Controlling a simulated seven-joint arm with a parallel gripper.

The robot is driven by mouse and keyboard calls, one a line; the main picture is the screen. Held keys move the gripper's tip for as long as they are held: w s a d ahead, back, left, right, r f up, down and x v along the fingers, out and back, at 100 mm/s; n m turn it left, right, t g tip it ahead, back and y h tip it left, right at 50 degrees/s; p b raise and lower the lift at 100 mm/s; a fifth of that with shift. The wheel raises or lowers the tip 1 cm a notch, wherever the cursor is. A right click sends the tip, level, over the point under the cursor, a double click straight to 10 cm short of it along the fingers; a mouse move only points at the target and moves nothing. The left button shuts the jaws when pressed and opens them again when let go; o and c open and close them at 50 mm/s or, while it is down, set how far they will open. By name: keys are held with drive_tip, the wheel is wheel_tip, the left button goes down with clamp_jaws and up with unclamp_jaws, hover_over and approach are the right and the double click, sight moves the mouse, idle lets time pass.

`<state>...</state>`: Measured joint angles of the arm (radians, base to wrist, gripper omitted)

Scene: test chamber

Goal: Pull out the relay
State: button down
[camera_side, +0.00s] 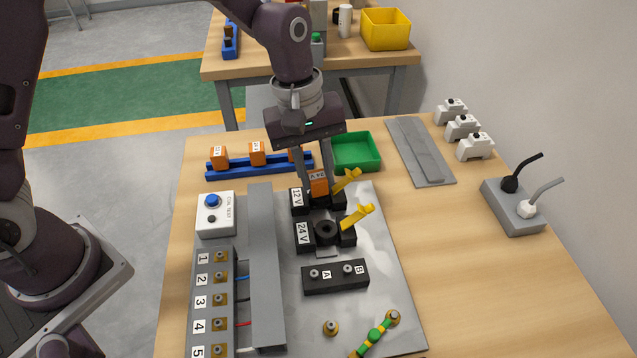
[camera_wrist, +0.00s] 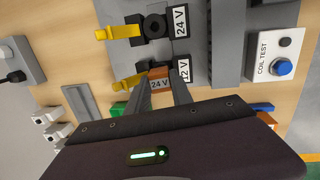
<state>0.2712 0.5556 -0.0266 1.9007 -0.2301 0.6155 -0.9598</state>
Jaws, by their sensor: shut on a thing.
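An orange relay (camera_side: 319,185) labelled 24 V is at the black socket labelled 12 V (camera_side: 298,199) on the grey panel. It also shows in the wrist view (camera_wrist: 159,73). My gripper (camera_side: 316,182) points down over that socket with its two fingers shut on the relay's sides. I cannot tell if the relay is fully seated or slightly raised. A yellow lever (camera_side: 347,182) stands tilted up at this socket's right side. The socket labelled 24 V (camera_side: 304,235), just in front, holds no relay and has its own yellow lever (camera_side: 357,216) tilted up.
A blue rack (camera_side: 235,170) with several orange relays and a green tray (camera_side: 357,152) lie behind the panel. A coil test box (camera_side: 216,222) stands left, near a grey duct (camera_side: 265,270). A grey box with two toggles (camera_side: 513,212) is right. Table between is clear.

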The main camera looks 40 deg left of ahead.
drive_tip(key=shift+w+d+r, duration=0.1)
drive_tip(key=shift+r, duration=0.6)
drive_tip(key=shift+r, duration=0.75)
drive_tip(key=shift+r, duration=1.5)
